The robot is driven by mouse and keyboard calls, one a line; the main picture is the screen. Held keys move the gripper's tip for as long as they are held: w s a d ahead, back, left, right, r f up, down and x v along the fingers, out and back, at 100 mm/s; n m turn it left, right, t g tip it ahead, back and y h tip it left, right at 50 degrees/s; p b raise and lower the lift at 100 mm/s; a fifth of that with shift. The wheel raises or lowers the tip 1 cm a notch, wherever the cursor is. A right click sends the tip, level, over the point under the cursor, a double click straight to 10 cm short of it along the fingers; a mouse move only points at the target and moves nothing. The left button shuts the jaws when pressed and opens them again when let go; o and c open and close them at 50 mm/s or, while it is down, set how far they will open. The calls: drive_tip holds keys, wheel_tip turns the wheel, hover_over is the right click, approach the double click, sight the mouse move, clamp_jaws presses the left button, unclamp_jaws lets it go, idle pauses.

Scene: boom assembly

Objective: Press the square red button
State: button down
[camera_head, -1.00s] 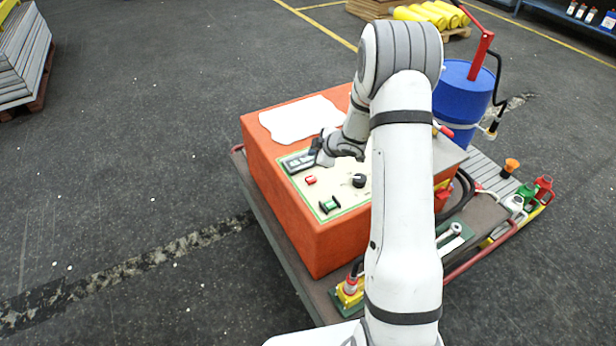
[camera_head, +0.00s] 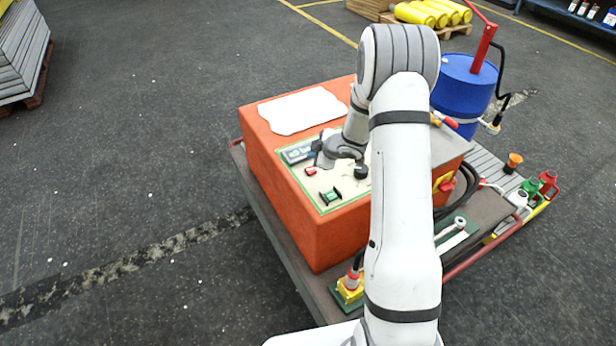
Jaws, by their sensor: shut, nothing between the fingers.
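The square red button (camera_head: 310,171) is a small red block on the pale control panel (camera_head: 312,190) on top of the orange box (camera_head: 290,225). My gripper (camera_head: 319,160) is shut and empty, tilted down over the panel just behind and right of the red button. Whether its tip touches the panel cannot be told from this view. A green switch (camera_head: 330,196) sits nearer the front of the panel, and a black knob (camera_head: 361,171) sits to the right. A grey display unit (camera_head: 297,154) lies behind the button, beside my fingers.
A white sheet (camera_head: 303,111) lies on the box's rear top. A blue drum (camera_head: 464,95) with a red pump stands behind right.

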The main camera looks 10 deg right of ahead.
sight(313, 171)
drive_tip(key=shift+f+b, duration=1.1)
drive_tip(key=shift+f, duration=0.8)
drive_tip(key=shift+f, duration=0.15)
idle(0.4)
drive_tip(key=shift+w+f, duration=0.15)
drive_tip(key=shift+f, duration=0.1)
drive_tip(key=shift+f+b, duration=0.55)
idle(0.6)
drive_tip(key=shift+r, duration=0.1)
drive_tip(key=shift+r+p, duration=0.9)
